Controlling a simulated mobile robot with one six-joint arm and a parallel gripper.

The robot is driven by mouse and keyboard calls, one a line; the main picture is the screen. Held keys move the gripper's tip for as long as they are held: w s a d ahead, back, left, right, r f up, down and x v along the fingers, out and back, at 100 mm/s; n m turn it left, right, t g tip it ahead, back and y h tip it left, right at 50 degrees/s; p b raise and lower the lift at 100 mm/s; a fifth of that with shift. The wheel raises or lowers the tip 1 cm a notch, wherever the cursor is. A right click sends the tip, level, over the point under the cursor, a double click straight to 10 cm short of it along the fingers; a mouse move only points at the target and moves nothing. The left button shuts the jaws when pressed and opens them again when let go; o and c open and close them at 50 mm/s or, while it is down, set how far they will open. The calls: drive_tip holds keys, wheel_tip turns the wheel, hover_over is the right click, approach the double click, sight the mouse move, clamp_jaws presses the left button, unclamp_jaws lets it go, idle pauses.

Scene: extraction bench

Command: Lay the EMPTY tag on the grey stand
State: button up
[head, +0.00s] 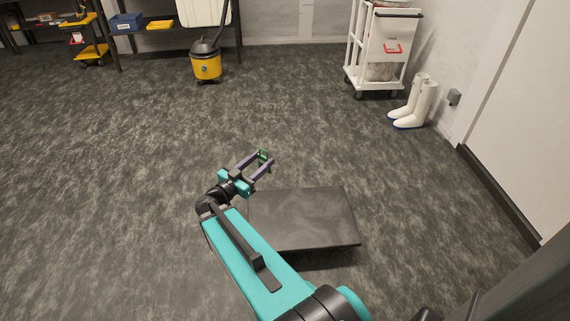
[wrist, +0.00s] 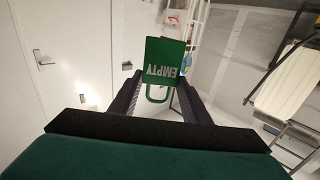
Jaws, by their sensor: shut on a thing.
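The EMPTY tag (wrist: 165,62) is a green plate with white lettering and a green loop at its lower end in the wrist view. My gripper (wrist: 158,95) is shut on it, with one finger on either side. In the head view, the tag (head: 264,160) shows as a small green shape between the fingertips of my gripper (head: 265,162). The gripper is out in front of me, in the air above the floor.
A yellow and black vacuum (head: 206,66) stands at the back. A white trolley (head: 383,45) and white boots (head: 415,104) stand by the right wall. A shelf with a blue bin (head: 126,22) is at the back left.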

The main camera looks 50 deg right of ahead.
drive_tip(key=w+a+r+n+t+y, duration=0.1)
drive_tip(key=w+a+r+n+t, duration=0.1)
drive_tip(key=a, duration=1.1)
drive_tip(key=w+a+r+n+t+y, duration=0.1)
drive_tip(key=w+a+t, duration=0.4)
drive_tip(key=a, duration=0.8)
drive_tip(key=w+a+r+n+t+y, duration=0.2)
drive_tip(key=w+a, duration=0.5)
drive_tip(key=a, duration=0.6)
wheel_tip(320, 180, up, 3)
drive_tip(key=shift+a+r+n+t, duration=0.15)
drive_tip(key=shift+n+t, duration=0.55)
drive_tip(key=shift+n, duration=0.4)
